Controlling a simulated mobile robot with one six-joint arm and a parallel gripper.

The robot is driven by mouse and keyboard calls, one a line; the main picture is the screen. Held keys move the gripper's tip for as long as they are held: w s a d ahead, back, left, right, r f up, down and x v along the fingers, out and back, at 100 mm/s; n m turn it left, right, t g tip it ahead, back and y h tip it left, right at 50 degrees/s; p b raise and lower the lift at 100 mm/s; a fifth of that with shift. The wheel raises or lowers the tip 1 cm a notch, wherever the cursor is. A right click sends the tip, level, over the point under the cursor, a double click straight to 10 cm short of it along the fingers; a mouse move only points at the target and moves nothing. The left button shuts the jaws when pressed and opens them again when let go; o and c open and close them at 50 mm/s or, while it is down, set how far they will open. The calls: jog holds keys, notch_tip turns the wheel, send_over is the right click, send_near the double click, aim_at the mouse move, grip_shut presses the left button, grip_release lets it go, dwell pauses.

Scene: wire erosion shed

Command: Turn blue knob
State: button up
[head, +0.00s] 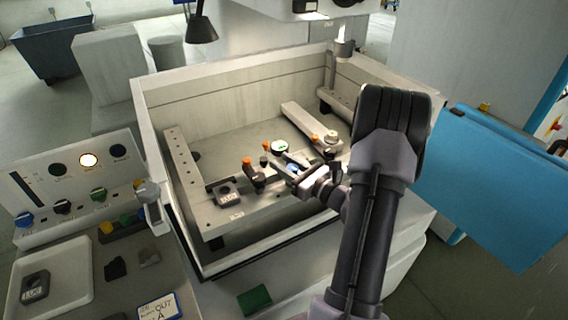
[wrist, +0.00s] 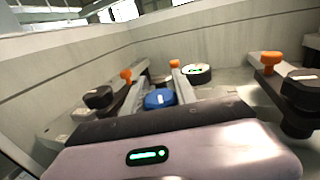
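A blue knob (wrist: 160,99) with a pale mark on top shows in the wrist view, low between the two grey fingers of my gripper (wrist: 161,82). In the head view my gripper (head: 286,165) reaches down into the machine's basin, and a small blue patch (head: 291,169) shows between its fingers. The fingers are apart; whether they touch the blue knob I cannot tell. Its lower part is hidden by my gripper's body. Another blue knob (head: 24,220) sits on the control panel at far left, well away from my gripper.
Orange-topped clamps (head: 247,161) and (wrist: 271,62) stand close around my gripper. A round dial (wrist: 196,72) lies just beyond it. The basin walls (head: 230,85) enclose the area. The control panel (head: 75,180) and a tray (head: 50,285) are at left.

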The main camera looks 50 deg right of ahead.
grip_shut()
jog(key=n+y, duration=0.1)
jog(key=y, duration=0.1)
jog(key=n+y+b, duration=0.1)
jog(key=shift+a+y, duration=0.3)
jog(key=shift+y, duration=0.1)
jog(key=o, duration=1)
grip_release()
jog(key=shift+o, duration=0.2)
jog(key=s+d+p, duration=0.3)
jog(key=s, duration=1.4)
jog(key=shift+d, duration=0.2)
